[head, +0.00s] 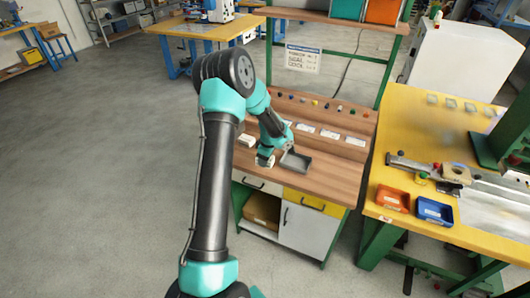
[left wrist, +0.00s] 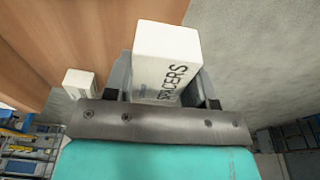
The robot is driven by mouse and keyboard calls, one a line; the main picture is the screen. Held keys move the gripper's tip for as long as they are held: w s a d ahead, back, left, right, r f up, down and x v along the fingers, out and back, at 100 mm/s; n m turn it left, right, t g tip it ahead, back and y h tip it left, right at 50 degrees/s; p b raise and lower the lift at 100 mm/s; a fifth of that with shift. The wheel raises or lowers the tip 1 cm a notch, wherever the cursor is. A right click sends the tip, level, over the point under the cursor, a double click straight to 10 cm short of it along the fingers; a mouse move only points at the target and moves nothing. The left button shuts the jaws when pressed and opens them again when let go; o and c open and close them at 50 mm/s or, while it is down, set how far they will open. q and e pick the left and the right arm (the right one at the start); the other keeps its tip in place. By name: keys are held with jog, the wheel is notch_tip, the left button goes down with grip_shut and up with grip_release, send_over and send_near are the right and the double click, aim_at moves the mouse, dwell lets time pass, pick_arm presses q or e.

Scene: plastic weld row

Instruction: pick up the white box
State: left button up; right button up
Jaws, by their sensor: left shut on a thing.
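My left gripper (head: 267,157) is over the near left part of the wooden bench (head: 325,184), pointing down. It is shut on a white box (left wrist: 166,58), which sits between the two fingers in the left wrist view and has the dark word SPACERS on one side. In the head view only a small part of this box (head: 263,162) shows under the gripper. A second white box (head: 247,140) stands on the bench behind and left of the gripper; it also shows in the left wrist view (left wrist: 79,83). My right gripper is out of view.
A grey open tray (head: 296,161) lies on the bench just right of the gripper. Small coloured pieces and white labels line the bench's back. A yellow table (head: 398,165) at right holds an orange bin (head: 393,199) and a blue bin (head: 434,210). The bench's front right is clear.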

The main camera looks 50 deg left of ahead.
pick_arm(q)
jog(key=shift+s+d+r, duration=0.1)
jog(key=shift+s+d, duration=0.35)
jog(key=shift+d, duration=0.15)
dwell(0.3)
jog(key=w+d+m, duration=0.3)
jog(key=d+m, duration=0.1)
jog(key=d, duration=0.1)
jog(key=w+d+m+t, duration=0.1)
jog(key=w+d+m, duration=0.2)
jog(key=d, duration=0.3)
jog(key=w+d+m, duration=0.3)
jog(key=d+m, duration=0.1)
jog(key=d, duration=0.2)
jog(key=shift+w+d+m+t, duration=0.2)
jog(key=shift+w+m+t, duration=0.1)
jog(key=shift+w+t, duration=0.1)
jog(key=w+d+m, duration=0.1)
jog(key=d+m, duration=0.4)
jog(key=d, duration=0.4)
jog(key=w+d+m+h, duration=0.1)
jog(key=w+d+m, duration=0.1)
jog(key=d+m, duration=0.4)
jog(key=d, duration=0.3)
jog(key=shift+w+d+r+t+h, duration=0.15)
jog(key=shift+w+d+t+h, duration=0.15)
jog(key=shift+d+t, duration=0.1)
jog(key=shift+a+m, duration=0.15)
jog(key=shift+m, duration=0.15)
